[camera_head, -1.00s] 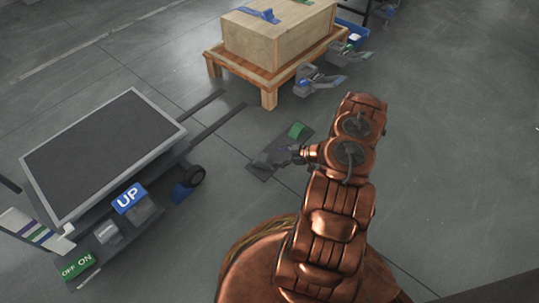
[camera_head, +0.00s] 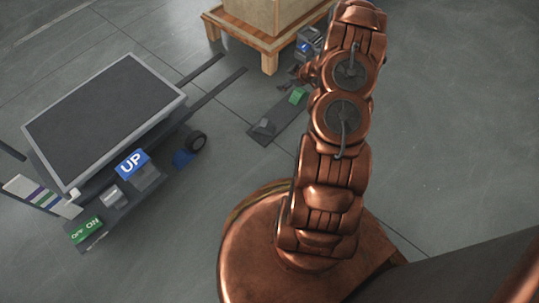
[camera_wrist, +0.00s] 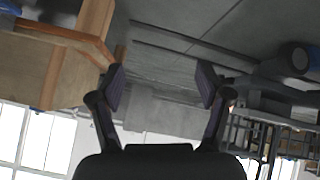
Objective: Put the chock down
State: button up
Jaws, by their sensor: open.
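A grey wedge-shaped block (camera_head: 265,127), which looks like the chock, rests on the near end of a dark mat or plate (camera_head: 280,116) on the floor. A green patch (camera_head: 298,95) marks the plate's far end. My gripper (camera_wrist: 160,86) is open in the wrist view, with its two dark fingers wide apart and nothing held between them. A grey surface shows behind the fingers; I cannot tell what it is. In the head view my arm is raised past the plate's far end, clear of the block, and the gripper is mostly hidden.
A lift cart (camera_head: 105,115) with UP and ON/OFF signs stands left; its two dark forks (camera_head: 215,88) reach toward the pallet (camera_head: 240,35) bearing a wooden box (camera_head: 255,12). A grey device (camera_head: 309,42) sits beside the pallet. The floor at right is clear.

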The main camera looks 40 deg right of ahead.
notch_tip(320, 180, up, 12)
jog(key=w+a+m+g+h, duration=0.1)
jog(key=w+m+g+h, duration=0.1)
jog(key=h, duration=0.2)
jog(key=s+a+r+m+g+h, duration=0.1)
jog(key=s+a+r+m+g, duration=0.15)
jog(key=s+a+r, duration=0.6)
jog(key=s+a+r+g+y, duration=0.1)
jog(key=s+a+r, duration=0.3)
jog(key=s+a, duration=0.5)
jog(key=s+a+r+m+g+y, duration=0.1)
jog(key=s+a+r+g, duration=0.3)
jog(key=s+a, duration=0.5)
jog(key=s+a+r+g+y, duration=0.1)
jog(key=s+a+r+g, duration=0.1)
jog(key=s+a, duration=0.7)
jog(key=s+r, duration=0.1)
jog(key=s, duration=0.5)
jog(key=shift+a+r+y, duration=0.25)
jog(key=shift+r+y, duration=0.05)
jog(key=shift+r, duration=0.1)
